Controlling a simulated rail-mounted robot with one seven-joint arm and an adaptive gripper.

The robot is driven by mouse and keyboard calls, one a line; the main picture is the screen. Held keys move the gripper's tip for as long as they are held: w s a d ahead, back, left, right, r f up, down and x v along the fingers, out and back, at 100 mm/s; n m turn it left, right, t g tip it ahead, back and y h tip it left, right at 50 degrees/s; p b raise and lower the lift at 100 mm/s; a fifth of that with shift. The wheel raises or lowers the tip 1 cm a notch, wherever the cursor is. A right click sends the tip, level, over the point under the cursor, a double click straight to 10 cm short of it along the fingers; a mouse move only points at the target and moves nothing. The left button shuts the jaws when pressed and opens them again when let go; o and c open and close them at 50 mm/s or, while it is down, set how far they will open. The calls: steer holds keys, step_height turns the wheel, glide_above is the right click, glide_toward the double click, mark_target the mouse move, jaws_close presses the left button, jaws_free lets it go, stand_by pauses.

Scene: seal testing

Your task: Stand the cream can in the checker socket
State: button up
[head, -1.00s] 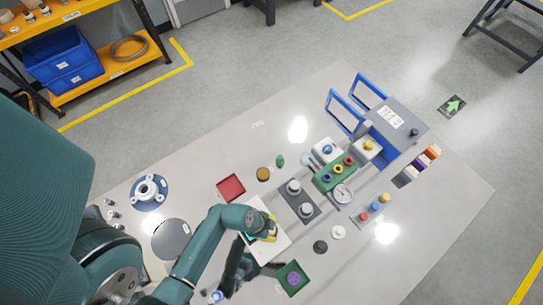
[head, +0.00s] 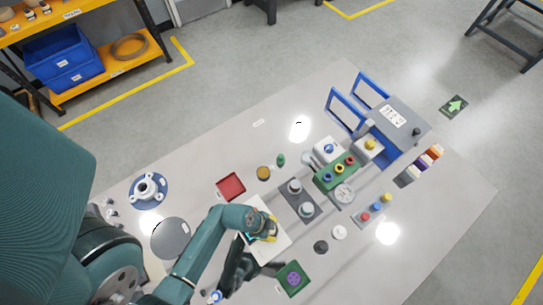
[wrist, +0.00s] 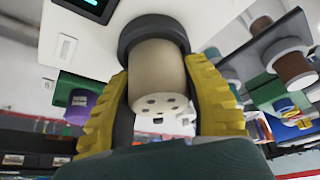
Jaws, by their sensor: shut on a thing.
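The cream can (wrist: 158,75) is between the yellow fingers of my gripper (wrist: 163,105) in the wrist view. My gripper is shut on its sides. The can's end with small dark holes faces the camera. Its other end is at the dark ring socket (wrist: 152,27) of the white checker (wrist: 64,48) and looks to be within the ring; how deep it sits is hidden. In the head view the checker (head: 281,243) is a white plate on the table. My gripper (head: 267,237) is over it, and the can is mostly hidden there.
A green block with a purple disc (head: 293,279) lies close to the checker. A grey two-post block (head: 300,205), a red tray (head: 230,186) and a black round piece (head: 321,247) are nearby. The table's front right is mostly clear.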

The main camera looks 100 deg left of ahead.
steer(key=shift+f, duration=0.15)
steer(key=o, duration=1.3)
steer(key=shift+c, duration=0.2)
step_height(320, 180, up, 7)
steer(key=p, duration=0.7)
